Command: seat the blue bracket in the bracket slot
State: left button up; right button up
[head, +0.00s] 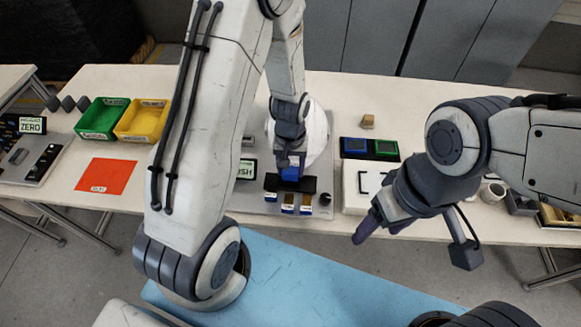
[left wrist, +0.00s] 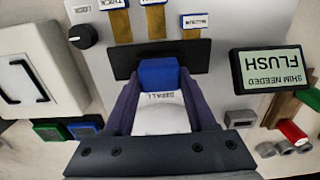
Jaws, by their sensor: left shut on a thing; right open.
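The blue bracket (left wrist: 158,73) is between the fingertips of my left gripper (left wrist: 162,88) in the left wrist view. In the head view the blue bracket (head: 291,173) shows under my left gripper (head: 291,165), which is shut on it. It is at a black bar (left wrist: 185,52) on the grey panel; I cannot tell whether it touches the bar or sits in a slot. The bracket slot is not clearly visible. A white rounded shell (head: 316,132) stands behind the gripper. My right gripper (head: 372,232) is open and empty, in front of the table.
Labelled strips (head: 288,203) and a black knob (head: 325,199) line the panel's front. A white box (head: 357,185) stands right of it. Green (head: 100,118) and yellow (head: 142,120) bins and an orange mat (head: 106,176) are left.

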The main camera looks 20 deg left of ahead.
pick_arm(q)
jog(key=o, duration=1.2)
notch_tip(320, 180, up, 10)
jog(key=r, duration=0.1)
jog(key=s+d+r+m, duration=0.4)
jog(key=s+d+m, duration=0.1)
jog(key=s, duration=0.4)
jog(key=s+d+r+m+h, duration=0.1)
jog(key=s+d+r+m, duration=0.4)
jog(key=s+d, duration=0.2)
jog(key=s, duration=0.2)
jog(key=shift+s+d+m, duration=0.3)
jog(key=shift+s, duration=0.05)
